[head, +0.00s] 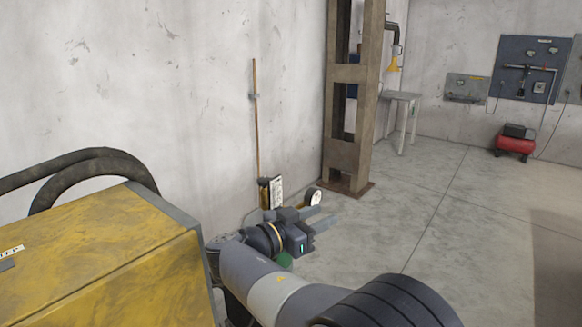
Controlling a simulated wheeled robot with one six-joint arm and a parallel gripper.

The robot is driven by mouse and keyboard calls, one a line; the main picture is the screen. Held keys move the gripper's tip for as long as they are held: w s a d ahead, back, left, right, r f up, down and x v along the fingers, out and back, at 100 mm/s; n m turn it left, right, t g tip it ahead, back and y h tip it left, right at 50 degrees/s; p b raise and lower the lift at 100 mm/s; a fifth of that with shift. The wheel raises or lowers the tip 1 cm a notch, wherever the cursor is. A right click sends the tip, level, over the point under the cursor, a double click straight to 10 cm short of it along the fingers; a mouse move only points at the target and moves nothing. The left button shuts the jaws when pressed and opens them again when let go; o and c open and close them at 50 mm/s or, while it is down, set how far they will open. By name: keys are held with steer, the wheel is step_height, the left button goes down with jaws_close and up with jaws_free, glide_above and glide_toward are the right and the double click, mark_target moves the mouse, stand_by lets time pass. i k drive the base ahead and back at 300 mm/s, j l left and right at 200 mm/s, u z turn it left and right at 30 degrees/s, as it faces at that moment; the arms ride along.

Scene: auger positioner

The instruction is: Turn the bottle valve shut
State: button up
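My gripper (327,214) is at the end of my arm, low in front of the wall and to the right of the yellow machine. Its two grey fingers point right and stand apart, with nothing visible between them. A round white-faced gauge (313,197) shows just behind and above the fingers. A small green surface (285,259) shows below the gripper body; it may be part of the bottle, but I cannot tell. The bottle valve cannot be made out, and my arm and gripper cover much of that spot.
A yellow machine (100,250) with black hoses (85,160) fills the left. A brown steel column (348,130) stands behind the gripper. A red compressor (515,146) stands far right. The floor (440,220) at right is clear.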

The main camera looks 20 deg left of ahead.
mark_target(262, 181)
steer(key=i+j+u, duration=0.1)
steer(key=i+j, duration=0.15)
steer(key=i+j+u, duration=0.15)
steer(key=i, duration=0.35)
steer(key=i+j+u, duration=0.3)
